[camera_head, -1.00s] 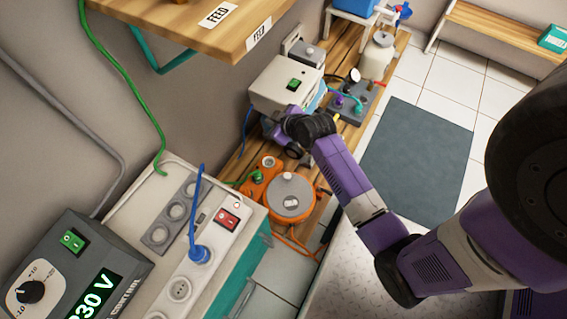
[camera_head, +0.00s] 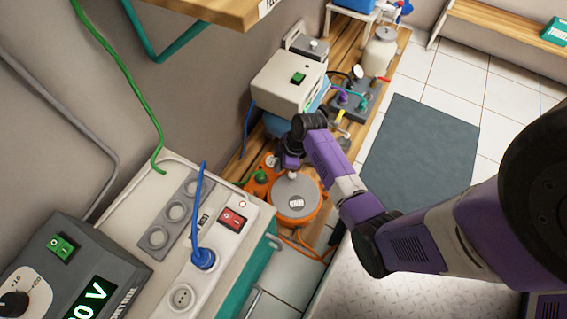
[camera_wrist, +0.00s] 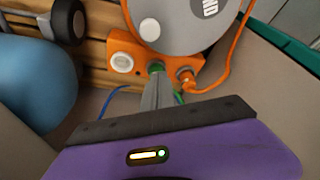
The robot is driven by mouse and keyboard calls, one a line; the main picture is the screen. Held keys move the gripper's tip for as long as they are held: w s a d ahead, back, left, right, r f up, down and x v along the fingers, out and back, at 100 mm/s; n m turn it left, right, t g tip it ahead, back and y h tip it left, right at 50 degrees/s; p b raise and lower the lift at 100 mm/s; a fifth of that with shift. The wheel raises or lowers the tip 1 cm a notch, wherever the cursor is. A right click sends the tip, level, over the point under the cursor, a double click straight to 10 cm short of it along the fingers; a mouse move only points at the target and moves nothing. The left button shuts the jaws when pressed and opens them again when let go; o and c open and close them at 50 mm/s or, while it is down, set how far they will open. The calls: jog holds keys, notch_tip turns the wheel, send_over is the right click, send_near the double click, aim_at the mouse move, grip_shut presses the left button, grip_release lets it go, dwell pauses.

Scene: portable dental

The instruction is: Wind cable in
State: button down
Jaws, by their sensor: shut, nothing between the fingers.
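The cable reel has a grey round drum (camera_head: 296,190) with an orange rim and base, on the wooden bench in the head view. Its orange cable (camera_head: 298,241) hangs off the near side. In the wrist view the drum (camera_wrist: 185,22) carries a round label partly reading "ND". The orange base (camera_wrist: 125,45) has a white round knob (camera_wrist: 122,63), a green plug or fitting (camera_wrist: 155,67) and an orange cable fitting (camera_wrist: 186,76). My gripper (camera_wrist: 158,78) is shut and empty, its tips close to the green fitting; contact is unclear. It also shows in the head view (camera_head: 290,163).
A white box (camera_head: 288,82) with a green switch stands behind the reel, close to my wrist. A power strip (camera_head: 215,245) with a blue plug lies on the cabinet at the front. A wooden shelf (camera_head: 205,12) overhangs at upper left. Open floor lies right of the bench.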

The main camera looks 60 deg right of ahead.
jog(key=b+x, duration=0.1)
jog(key=x, duration=0.3)
jog(key=shift+s+b, duration=0.1)
jog(key=shift+b, duration=0.2)
jog(key=shift+s+d+b, duration=0.3)
jog(key=shift+s+d, duration=0.4)
jog(key=shift+s, duration=0.35)
jog(key=shift+s+d, duration=0.35)
jog(key=shift+s, duration=0.3)
jog(key=shift+s+d+r+m+p, duration=0.1)
jog(key=shift+s+d+m+p, duration=0.2)
jog(key=shift+m+p, duration=0.4)
